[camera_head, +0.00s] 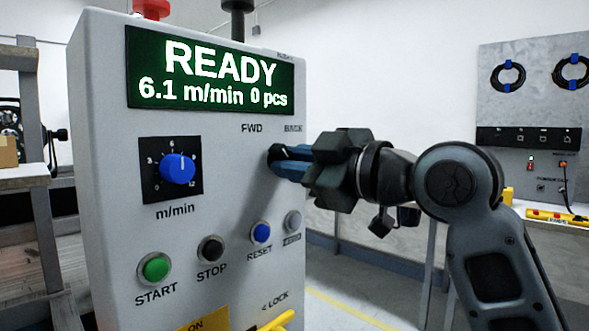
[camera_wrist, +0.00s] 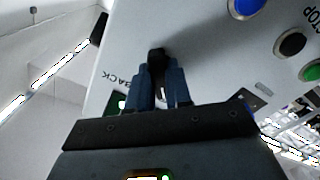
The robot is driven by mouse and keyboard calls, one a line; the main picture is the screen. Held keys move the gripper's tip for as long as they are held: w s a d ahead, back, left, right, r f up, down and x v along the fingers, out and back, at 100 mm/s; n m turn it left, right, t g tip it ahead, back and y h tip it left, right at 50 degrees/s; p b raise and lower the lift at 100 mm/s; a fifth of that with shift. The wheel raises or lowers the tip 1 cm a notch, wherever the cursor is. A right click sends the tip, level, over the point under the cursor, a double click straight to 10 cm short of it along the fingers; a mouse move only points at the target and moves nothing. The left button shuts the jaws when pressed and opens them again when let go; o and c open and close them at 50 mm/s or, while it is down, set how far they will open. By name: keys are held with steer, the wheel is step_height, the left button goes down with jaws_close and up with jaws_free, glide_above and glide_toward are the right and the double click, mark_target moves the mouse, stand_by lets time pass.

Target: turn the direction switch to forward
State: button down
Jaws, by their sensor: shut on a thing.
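The direction switch is a small black knob under the FWD and BACK labels on the grey control panel (camera_head: 115,225). In the wrist view the black knob (camera_wrist: 157,56) shows between the blue fingertips. My gripper (camera_head: 280,162) reaches in from the right, its blue fingers against the panel face. It is shut on the knob, and the fingers also show in the wrist view (camera_wrist: 160,82). The fingers hide much of the knob, so I cannot tell which label it points to. The display (camera_head: 210,75) reads READY, 6.1 m/min, 0 pcs.
A blue speed knob (camera_head: 178,168) is left of my gripper. Below are the green START (camera_head: 155,268), black STOP (camera_head: 211,248) and blue RESET (camera_head: 260,232) buttons, with a grey button (camera_head: 293,221) close under my fingers. A yellow handle (camera_head: 277,322) is at the bottom.

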stand_by(0.3)
steer(key=c, duration=1)
jaws_free()
steer(key=shift+c, duration=0.2)
steer(key=v, duration=0.7)
steer(key=shift+s+d, duration=0.3)
steer(key=shift+f, duration=0.1)
